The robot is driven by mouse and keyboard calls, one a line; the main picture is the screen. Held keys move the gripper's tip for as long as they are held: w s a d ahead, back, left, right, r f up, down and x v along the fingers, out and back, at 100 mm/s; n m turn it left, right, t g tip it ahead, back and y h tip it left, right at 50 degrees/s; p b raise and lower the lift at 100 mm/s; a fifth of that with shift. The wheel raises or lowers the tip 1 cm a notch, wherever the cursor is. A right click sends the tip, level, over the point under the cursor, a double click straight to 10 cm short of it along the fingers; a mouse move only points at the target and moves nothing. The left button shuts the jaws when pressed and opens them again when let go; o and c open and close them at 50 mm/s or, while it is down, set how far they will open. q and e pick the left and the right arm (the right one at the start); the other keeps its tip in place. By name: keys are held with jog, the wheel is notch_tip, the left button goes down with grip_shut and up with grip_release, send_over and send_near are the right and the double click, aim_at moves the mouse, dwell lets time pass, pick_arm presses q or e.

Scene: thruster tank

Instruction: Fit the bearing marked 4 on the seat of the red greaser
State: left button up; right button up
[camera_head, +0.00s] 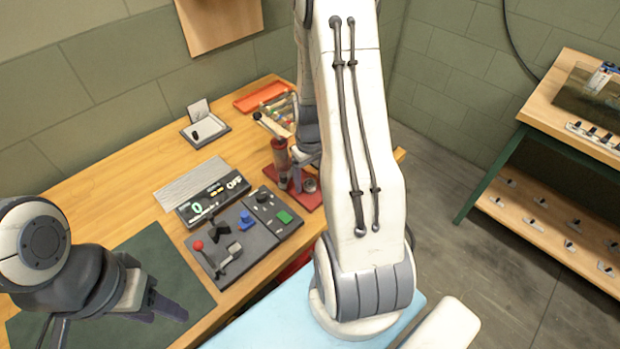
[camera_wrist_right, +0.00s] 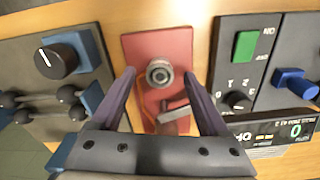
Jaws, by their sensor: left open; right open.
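The red greaser (camera_head: 280,152) stands on a red base plate (camera_head: 313,201) at the bench's right end; the plate also shows in the right wrist view (camera_wrist_right: 180,45). A round metal ring-shaped part (camera_wrist_right: 158,74) sits on the plate and shows in the head view (camera_head: 310,185). I cannot tell whether it is the bare seat or has a bearing on it; no mark 4 is readable. My right gripper (camera_wrist_right: 159,76) is open above the plate, its fingertips either side of the round part. My left gripper (camera_head: 168,308) is open and empty over the dark green mat.
A rack of coloured items (camera_head: 278,108) and an orange tray (camera_head: 262,96) lie behind. The dark green mat (camera_head: 110,285) is largely clear.

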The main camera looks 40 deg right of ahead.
notch_tip(320, 180, up, 10)
jog(key=shift+b, duration=0.35)
jog(key=shift+r, duration=0.1)
dwell(0.4)
jog(key=s+a+r+n, duration=0.1)
jog(key=a+r+n, duration=0.15)
jog(key=a, duration=0.75)
jog(key=s+a+r+n, duration=0.2)
jog(key=a+r, duration=0.1)
jog(key=a, duration=0.7)
jog(key=s+a+r+n+y, duration=0.1)
jog(key=s+a+n, duration=0.3)
jog(key=s+a, duration=0.7)
jog(key=shift+s+r, duration=0.4)
jog(key=shift+s, duration=0.75)
